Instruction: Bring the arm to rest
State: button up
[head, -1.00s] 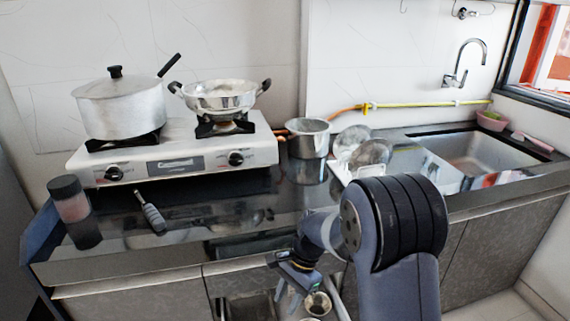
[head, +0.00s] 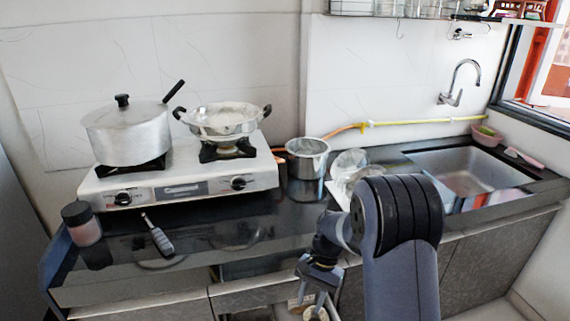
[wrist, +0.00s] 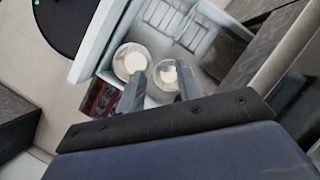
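My gripper (head: 316,294) hangs in front of the counter, pointing down, at the lower middle of the head view. In the wrist view its two grey fingers (wrist: 160,86) are apart with nothing between them. Beyond the fingertips is an open drawer (wrist: 91,42) holding two round pale dishes (wrist: 130,62) (wrist: 168,72). How far the fingertips are from the dishes is hard to tell.
The black counter (head: 215,238) carries a stove (head: 180,190) with a lidded pot (head: 125,133) and a two-handled pan (head: 222,122). A jar (head: 82,223), a dark-handled tool (head: 158,235) and a steel pot (head: 307,158) also stand or lie there. The sink (head: 470,170) is right.

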jog(key=d+r+n+h+p, duration=0.1)
jog(key=d+r+n+p, duration=0.3)
jog(key=d+r+p, duration=0.3)
jog(key=shift+r+g+p, duration=0.3)
jog(key=shift+r+p, duration=0.15)
jog(key=shift+p, duration=1.2)
jog(key=shift+w, duration=0.15)
